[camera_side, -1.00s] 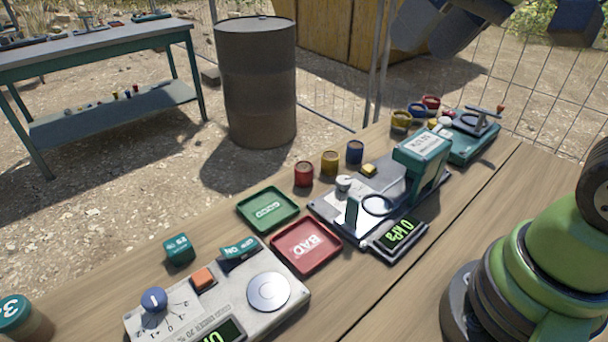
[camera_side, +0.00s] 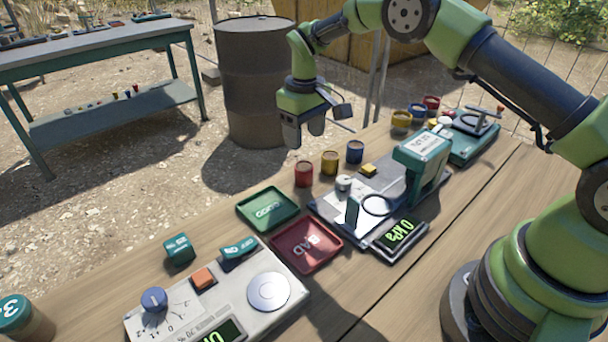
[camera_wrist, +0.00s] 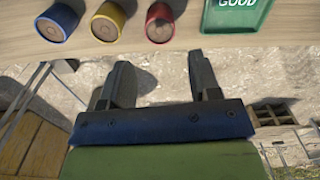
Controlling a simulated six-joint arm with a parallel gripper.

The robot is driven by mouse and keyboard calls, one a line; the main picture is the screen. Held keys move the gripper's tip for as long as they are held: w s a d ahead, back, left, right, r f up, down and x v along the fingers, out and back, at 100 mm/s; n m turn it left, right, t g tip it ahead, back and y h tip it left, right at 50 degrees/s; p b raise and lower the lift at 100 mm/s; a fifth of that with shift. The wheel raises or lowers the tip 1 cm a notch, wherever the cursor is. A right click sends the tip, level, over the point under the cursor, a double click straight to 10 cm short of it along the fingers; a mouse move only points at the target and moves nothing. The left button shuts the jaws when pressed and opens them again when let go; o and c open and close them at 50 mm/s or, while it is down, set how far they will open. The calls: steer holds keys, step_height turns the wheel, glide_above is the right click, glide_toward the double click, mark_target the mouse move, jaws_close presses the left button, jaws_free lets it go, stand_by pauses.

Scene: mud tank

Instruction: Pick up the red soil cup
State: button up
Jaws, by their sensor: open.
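The red soil cup (camera_side: 304,174) stands upright on the wooden table, left of a yellow cup (camera_side: 330,163) and a blue cup (camera_side: 355,152). In the wrist view the red cup (camera_wrist: 160,22) is at the top middle, filled with brown soil, between the yellow cup (camera_wrist: 108,21) and the green GOOD tray. My gripper (camera_side: 303,140) hangs above and just behind the red cup, apart from it. In the wrist view its two fingers (camera_wrist: 160,75) are spread with nothing between them, over the ground beyond the table edge.
The green GOOD tray (camera_side: 267,209) and red BAD tray (camera_side: 306,246) lie in front of the cups. A press-like device (camera_side: 420,160) stands to the right. A dial unit (camera_side: 215,300) sits at the front left. A dark barrel (camera_side: 256,85) stands on the ground behind.

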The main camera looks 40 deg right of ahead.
mark_target(303, 168)
step_height(303, 168, down, 10)
steer(key=shift+w+r, duration=0.1)
steer(key=shift+w, duration=0.05)
steer(key=c, duration=0.7)
